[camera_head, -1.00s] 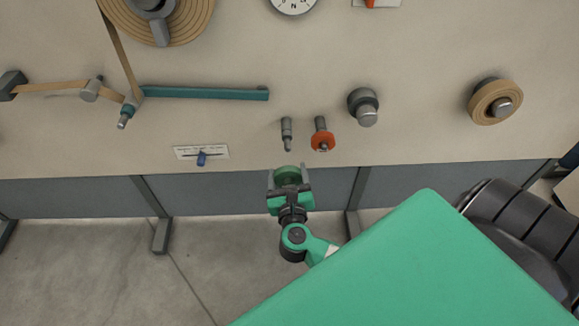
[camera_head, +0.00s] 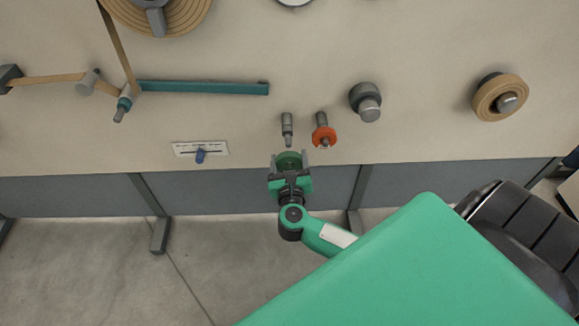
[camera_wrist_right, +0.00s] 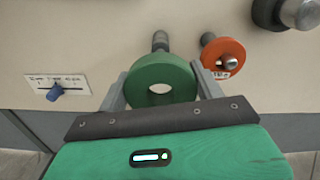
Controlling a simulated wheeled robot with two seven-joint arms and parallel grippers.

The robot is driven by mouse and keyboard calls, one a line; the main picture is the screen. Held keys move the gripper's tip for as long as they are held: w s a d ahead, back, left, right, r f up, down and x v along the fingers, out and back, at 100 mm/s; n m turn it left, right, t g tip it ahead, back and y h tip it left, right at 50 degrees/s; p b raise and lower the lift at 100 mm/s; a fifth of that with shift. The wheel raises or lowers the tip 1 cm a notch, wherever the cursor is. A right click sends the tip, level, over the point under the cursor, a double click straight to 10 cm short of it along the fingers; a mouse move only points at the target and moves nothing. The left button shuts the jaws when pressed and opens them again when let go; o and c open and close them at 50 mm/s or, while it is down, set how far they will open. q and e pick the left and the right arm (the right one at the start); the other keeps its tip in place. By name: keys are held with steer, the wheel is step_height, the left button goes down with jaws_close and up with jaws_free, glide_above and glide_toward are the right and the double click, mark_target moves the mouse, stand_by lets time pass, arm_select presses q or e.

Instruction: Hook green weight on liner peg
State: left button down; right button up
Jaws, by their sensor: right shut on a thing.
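The green weight (camera_head: 289,158) is a thick ring with a centre hole, held between the fingers of my right gripper (camera_head: 289,163). In the right wrist view the green weight (camera_wrist_right: 161,78) faces the panel, with my right gripper's fingers (camera_wrist_right: 160,90) on both its sides. A bare grey peg (camera_head: 287,124) sticks out of the panel just above the weight in the head view. The same peg (camera_wrist_right: 160,41) shows right behind the weight's top edge in the wrist view, apart from the hole. My left gripper is not in view.
A red-orange weight (camera_head: 324,137) hangs on the neighbouring peg, close on the right. A grey knob (camera_head: 367,103) and a tan roll (camera_head: 499,97) are farther right. A slider plate (camera_head: 200,149) is at left, below a teal bar (camera_head: 203,88). The panel's lower edge is near the gripper.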

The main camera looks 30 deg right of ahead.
mark_target(287, 134)
steer(key=shift+w+d+f, duration=0.1)
steer(key=shift+w+d, duration=0.15)
steer(key=shift+w, duration=0.2)
steer(key=shift+w+d, duration=0.1)
steer(key=shift+w, duration=0.05)
steer(key=shift+w+d, duration=0.1)
steer(key=shift+w, duration=0.2)
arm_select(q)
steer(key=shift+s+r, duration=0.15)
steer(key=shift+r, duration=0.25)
arm_select(e)
steer(key=shift+w+d, duration=0.1)
steer(key=shift+d, duration=0.05)
steer(key=shift+w, duration=0.1)
